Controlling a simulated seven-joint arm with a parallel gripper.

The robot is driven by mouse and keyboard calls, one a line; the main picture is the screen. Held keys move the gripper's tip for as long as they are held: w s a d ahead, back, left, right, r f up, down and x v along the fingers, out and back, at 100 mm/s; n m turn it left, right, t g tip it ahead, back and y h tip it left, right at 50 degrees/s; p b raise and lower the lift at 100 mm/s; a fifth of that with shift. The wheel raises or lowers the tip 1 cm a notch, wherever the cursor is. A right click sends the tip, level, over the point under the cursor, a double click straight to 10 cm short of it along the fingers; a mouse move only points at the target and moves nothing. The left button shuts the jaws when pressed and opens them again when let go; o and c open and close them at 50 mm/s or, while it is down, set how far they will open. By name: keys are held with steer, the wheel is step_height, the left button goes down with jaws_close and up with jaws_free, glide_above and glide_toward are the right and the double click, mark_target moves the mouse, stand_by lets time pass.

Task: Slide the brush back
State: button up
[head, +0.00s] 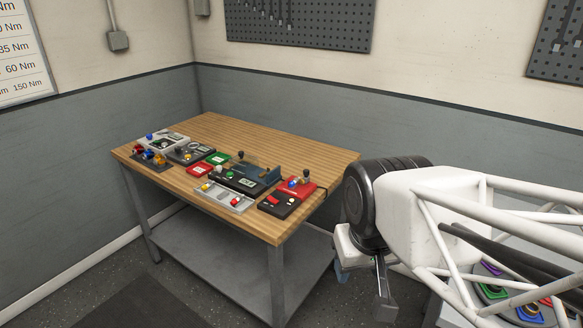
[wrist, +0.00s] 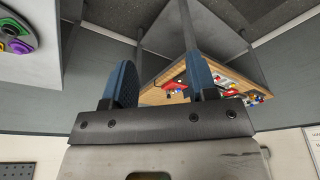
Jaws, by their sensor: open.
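I cannot make out a brush for certain in either view; any such part is too small to tell among the devices on the wooden workbench (head: 300,158). A dark blue-grey device (head: 246,178) with a small display sits near the bench's middle. My gripper (head: 364,283) hangs in the air to the right of the bench, below top height, apart from everything. In the wrist view my gripper (wrist: 158,68) shows two blue-padded fingers spread apart with nothing between them. The bench and its devices show tilted beyond the fingers there.
A red-and-black device (head: 287,197) lies near the bench's right end, beside a light grey panel (head: 222,198). Several more devices crowd the left end. A grey lower shelf (head: 215,252) spans the legs. A stand with coloured rings (head: 492,292) is at lower right. The bench's back strip is clear.

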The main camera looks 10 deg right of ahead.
steer(key=w+d+r+m+g, duration=0.15)
steer(key=w+m, duration=0.25)
steer(key=w, duration=1.2)
steer(key=w+d+r+m, duration=0.1)
steer(key=w+r+m, duration=0.3)
steer(key=w, duration=1.2)
steer(key=w+d+f+m, duration=0.1)
steer(key=w+f+m, duration=0.2)
steer(key=w, duration=0.7)
steer(key=w+d+f+m, duration=0.1)
steer(key=w+f+m, duration=0.2)
steer(key=w+f, duration=0.5)
steer(key=w+d+f+m+g, duration=0.1)
steer(key=w+f, duration=0.5)
steer(key=w, duration=0.7)
steer(key=shift+d+m, duration=0.55)
steer(key=shift+m, duration=0.75)
steer(key=shift+w+f, duration=0.15)
steer(key=shift+w, duration=0.05)
steer(key=shift+f, duration=0.15)
